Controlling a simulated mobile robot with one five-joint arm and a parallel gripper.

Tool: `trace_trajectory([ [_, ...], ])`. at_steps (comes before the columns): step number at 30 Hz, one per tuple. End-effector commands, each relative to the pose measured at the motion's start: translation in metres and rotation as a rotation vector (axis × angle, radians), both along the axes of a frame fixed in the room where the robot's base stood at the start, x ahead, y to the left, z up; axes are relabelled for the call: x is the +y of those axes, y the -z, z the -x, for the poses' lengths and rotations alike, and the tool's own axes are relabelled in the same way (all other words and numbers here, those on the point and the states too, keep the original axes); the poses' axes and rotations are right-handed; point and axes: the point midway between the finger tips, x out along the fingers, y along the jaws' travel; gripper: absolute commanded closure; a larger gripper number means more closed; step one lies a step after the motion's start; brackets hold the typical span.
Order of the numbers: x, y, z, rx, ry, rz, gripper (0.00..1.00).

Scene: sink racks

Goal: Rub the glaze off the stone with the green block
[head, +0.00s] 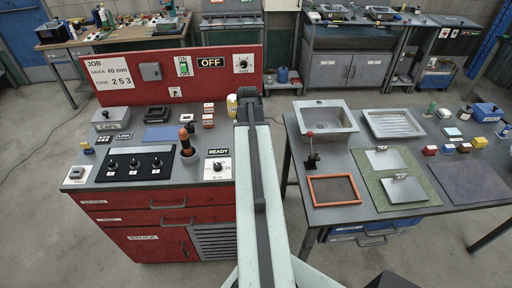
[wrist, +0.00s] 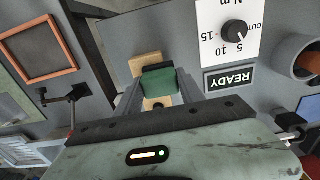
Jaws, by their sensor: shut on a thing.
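In the wrist view my gripper (wrist: 158,88) is shut on the green block (wrist: 160,82), with a finger on each side of it. Beyond the block lies a pale wood-coloured piece (wrist: 147,60) with a dark part (wrist: 157,67) on it; this may be the stone on its base, but the block covers much of it. I cannot tell whether the block touches it, and no glaze can be made out. In the head view my arm hides the gripper, block and this piece.
A dial panel (head: 218,168) and a READY sign (head: 218,152) are close by on the red cabinet's top. The grey bench (head: 335,215) to the right holds a sink (head: 325,118), an orange-framed tray (head: 334,190) and a red-knobbed lever (head: 311,150). A floor gap separates cabinet and bench.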

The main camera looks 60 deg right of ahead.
Motion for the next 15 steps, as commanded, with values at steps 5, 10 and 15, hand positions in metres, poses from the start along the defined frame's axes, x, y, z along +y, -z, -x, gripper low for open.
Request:
trace_trajectory([
  [5, 0.001, 0.002, -0.002, 0.000, 0.001, 0.000, 0.87],
  [10, 0.001, 0.003, 0.000, 0.001, 0.002, 0.000, 0.87],
  [15, -0.006, 0.003, 0.009, 0.003, 0.003, 0.000, 0.93],
])
